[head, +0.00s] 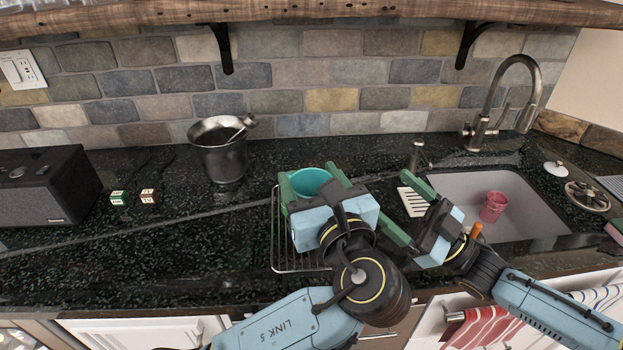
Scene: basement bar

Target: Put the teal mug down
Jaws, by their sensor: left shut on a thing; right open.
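The teal mug (311,181) is upright in the middle of the head view, with its open rim facing up. My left gripper (312,183) is shut on the teal mug, with a green finger on each side. The gripper body hides the mug's lower part, so I cannot tell whether its base touches anything.
A wire rack (274,240) lies partly hidden under my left gripper. A metal bucket (222,155) stands behind left, beside two small boxes and a black speaker (42,188). The sink (535,200) at right holds a pink cup (493,206). The dark counter (170,250) is clear at front left.

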